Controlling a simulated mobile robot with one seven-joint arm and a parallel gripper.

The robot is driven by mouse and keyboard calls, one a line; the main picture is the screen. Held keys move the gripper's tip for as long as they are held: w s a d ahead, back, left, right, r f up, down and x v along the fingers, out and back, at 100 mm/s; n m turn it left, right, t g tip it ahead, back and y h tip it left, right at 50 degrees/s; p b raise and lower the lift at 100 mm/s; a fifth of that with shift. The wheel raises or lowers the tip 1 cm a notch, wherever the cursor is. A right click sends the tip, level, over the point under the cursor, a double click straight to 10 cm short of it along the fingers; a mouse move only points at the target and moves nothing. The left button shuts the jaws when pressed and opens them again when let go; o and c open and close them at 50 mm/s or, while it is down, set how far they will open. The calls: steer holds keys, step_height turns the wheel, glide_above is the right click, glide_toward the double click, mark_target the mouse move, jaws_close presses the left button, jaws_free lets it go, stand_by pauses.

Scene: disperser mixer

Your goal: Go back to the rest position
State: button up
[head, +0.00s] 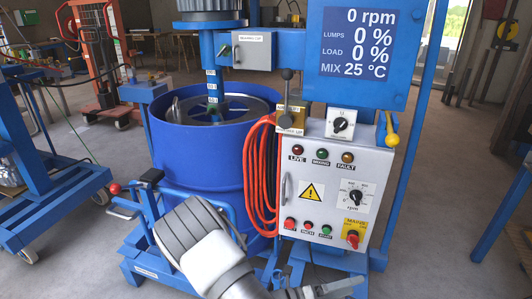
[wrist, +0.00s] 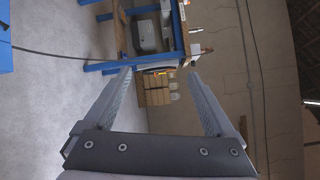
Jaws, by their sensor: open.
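My gripper (wrist: 160,82) is open in the wrist view, with its two dark fingers spread apart and nothing between them. The wrist camera looks past the fingers, sideways, at a distant workbench and a wall. In the head view my white and grey arm rises from the bottom edge in front of the mixer. The blue mixing drum (head: 205,140) stands behind the arm. The grey control panel (head: 330,190) is to the right of the drum, and the blue display (head: 356,42) above it reads 0 rpm, 0 % lumps, 0 % load and 25 °C.
An orange hose (head: 258,180) hangs between drum and panel. The floor (head: 430,220) right of the mixer is clear.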

steer(key=s+a+r+n+y, duration=0.2)
steer(key=s+r+n+y, duration=0.35)
steer(key=r+n, duration=0.55)
steer(key=s+a+r+n+t+y, duration=0.15)
steer(key=s+r+n+y, duration=0.4)
steer(key=n, duration=0.75)
steer(key=s+a+r+n+y, duration=0.3)
steer(key=r+n+y, duration=0.3)
steer(key=r+n, duration=0.6)
step_height(320, 180, up, 22)
steer(key=p, duration=2.2)
steer(key=shift+w+r+p, duration=0.15)
steer(key=shift+p, duration=0.2)
steer(key=shift+d, duration=0.25)
